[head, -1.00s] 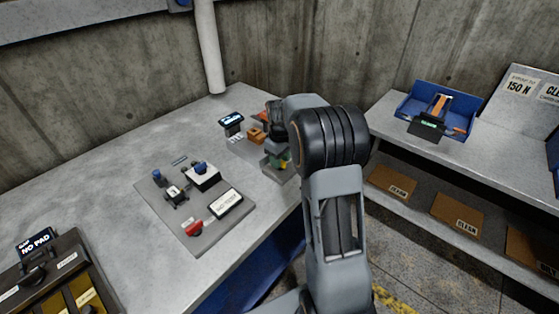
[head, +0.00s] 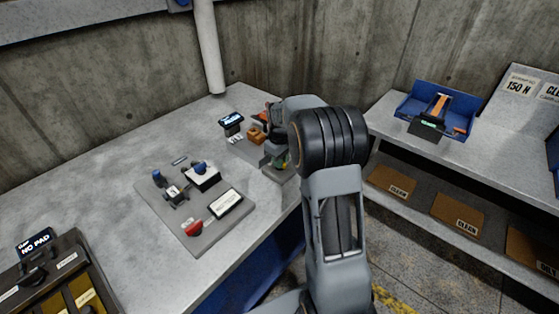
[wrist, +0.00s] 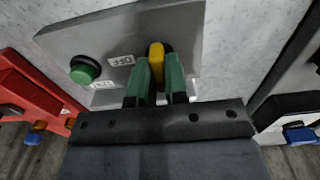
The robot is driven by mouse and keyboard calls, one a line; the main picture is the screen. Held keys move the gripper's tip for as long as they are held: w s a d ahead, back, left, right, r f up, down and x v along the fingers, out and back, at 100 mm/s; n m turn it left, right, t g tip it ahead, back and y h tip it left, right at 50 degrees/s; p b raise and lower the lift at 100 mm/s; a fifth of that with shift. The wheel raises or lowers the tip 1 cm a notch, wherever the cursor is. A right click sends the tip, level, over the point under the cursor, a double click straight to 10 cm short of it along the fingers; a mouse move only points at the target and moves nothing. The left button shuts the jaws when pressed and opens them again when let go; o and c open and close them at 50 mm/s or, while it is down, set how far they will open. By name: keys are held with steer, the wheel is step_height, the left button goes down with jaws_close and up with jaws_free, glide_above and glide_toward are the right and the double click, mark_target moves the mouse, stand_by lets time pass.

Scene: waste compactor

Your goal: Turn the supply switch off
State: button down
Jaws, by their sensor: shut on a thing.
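In the wrist view, the supply switch shows as a yellow handle (wrist: 156,52) on a grey panel (wrist: 190,32). An OFF label (wrist: 121,60) lies just left of the handle, and an ON label (wrist: 103,85) sits lower left, partly hidden by my gripper. My gripper (wrist: 160,62) has its two green fingers shut on the yellow handle, one on each side. A round green button (wrist: 84,69) is on the same panel, left of the labels. In the head view, the switch is hidden behind my arm and gripper.
In the head view, a grey plate with a red part (head: 193,228) lies on the bench left of my arm. A small display (head: 231,120) stands beyond it. A blue tray (head: 437,110) sits on the right shelf. A red object (wrist: 35,88) is left of the panel.

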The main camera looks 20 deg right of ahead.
steer(key=m, duration=0.4)
steer(key=shift+p, duration=0.3)
steer(key=m, duration=0.4)
steer(key=shift+m, duration=0.4)
steer(key=m, duration=0.4)
steer(key=shift+m+p, duration=0.3)
steer(key=shift+p, duration=0.1)
steer(key=shift+m, duration=2.2)
steer(key=c, duration=1.1)
jaws_free()
steer(key=shift+c, duration=0.2)
steer(key=shift+r, duration=0.15)
